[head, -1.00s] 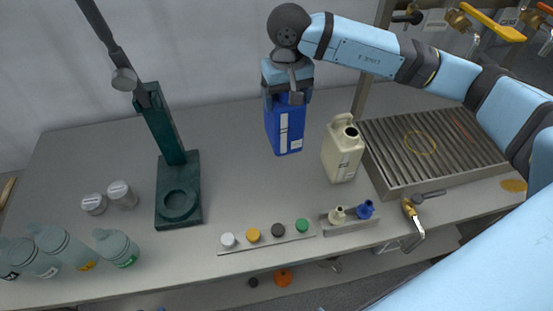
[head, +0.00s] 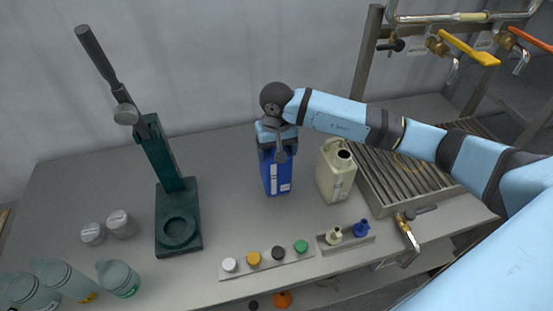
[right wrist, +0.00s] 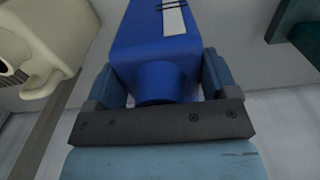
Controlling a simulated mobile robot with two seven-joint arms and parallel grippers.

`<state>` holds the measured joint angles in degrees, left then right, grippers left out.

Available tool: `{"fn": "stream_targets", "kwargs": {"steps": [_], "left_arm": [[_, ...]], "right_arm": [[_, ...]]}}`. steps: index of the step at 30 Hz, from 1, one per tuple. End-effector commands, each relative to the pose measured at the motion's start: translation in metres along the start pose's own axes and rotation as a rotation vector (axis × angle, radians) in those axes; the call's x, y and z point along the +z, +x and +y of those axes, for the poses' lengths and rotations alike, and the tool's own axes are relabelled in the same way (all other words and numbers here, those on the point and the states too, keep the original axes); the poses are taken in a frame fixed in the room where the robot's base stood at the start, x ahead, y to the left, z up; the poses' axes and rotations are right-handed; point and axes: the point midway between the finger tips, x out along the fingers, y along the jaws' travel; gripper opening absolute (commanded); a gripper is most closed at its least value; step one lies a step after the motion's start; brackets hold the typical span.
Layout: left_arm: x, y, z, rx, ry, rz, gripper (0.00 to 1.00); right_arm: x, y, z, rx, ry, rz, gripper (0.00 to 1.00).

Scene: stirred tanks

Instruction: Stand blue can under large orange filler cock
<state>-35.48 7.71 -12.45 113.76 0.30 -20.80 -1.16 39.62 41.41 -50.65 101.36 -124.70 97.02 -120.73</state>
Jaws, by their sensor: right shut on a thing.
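The blue can (head: 277,178) is upright over the bench, just left of a cream can. My right gripper (head: 277,150) is shut on its top end; whether the can's base touches the bench is unclear. In the right wrist view the blue can (right wrist: 160,45) sits between the two fingers of my right gripper (right wrist: 165,85). The orange filler cock (head: 531,40) is at the top right, with an orange lever and a downward spout, far right of the can. My left gripper is out of view.
The cream can (head: 336,178) stands beside the slatted drain tray (head: 375,185). A yellow-levered cock (head: 468,48) is left of the orange one. A green press stand (head: 168,165), several bottles and a cap strip (head: 265,263) occupy the left and front.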

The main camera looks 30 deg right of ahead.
Motion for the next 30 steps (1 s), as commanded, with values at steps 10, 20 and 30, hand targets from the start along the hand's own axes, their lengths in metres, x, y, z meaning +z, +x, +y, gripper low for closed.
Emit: {"fn": "stream_targets", "kwargs": {"steps": [10,20,30], "left_arm": [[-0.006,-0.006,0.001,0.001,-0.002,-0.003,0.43],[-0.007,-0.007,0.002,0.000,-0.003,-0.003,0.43],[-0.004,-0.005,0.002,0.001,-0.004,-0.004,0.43]], "right_arm": [[0.001,0.034,0.000,0.000,0.000,-0.003,0.38],[0.000,0.049,0.000,0.000,-0.001,0.001,0.38],[0.000,0.052,0.000,0.000,0.000,0.000,1.00]]}}
